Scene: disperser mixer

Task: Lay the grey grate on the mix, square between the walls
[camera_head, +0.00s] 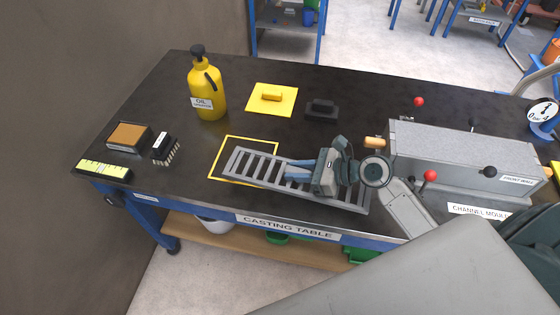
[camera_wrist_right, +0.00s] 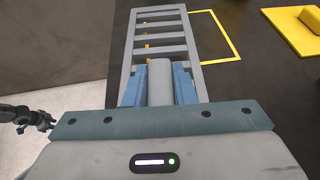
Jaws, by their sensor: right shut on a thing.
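My right gripper (camera_head: 299,171) is shut on the grey grate (camera_head: 345,204), pinching a grey piece near its middle between two blue fingers. The ladder-like grate also shows in the right wrist view (camera_wrist_right: 160,43), its bars running across ahead of the fingers. It is over the table's front part, its left end over the yellow outline. I cannot tell whether it touches the table. The channel mould (camera_head: 455,160) is a long grey box to its right, with a label on the front wall. The mix inside is hidden.
Red and black knobs (camera_head: 430,175) stick up around the mould. A yellow oil bottle (camera_head: 205,92), a yellow float (camera_head: 272,97), a black block (camera_head: 321,109), a brush (camera_head: 165,149) and a sponge-like block (camera_head: 128,135) stand at left and back. The table's front edge is close to the grate.

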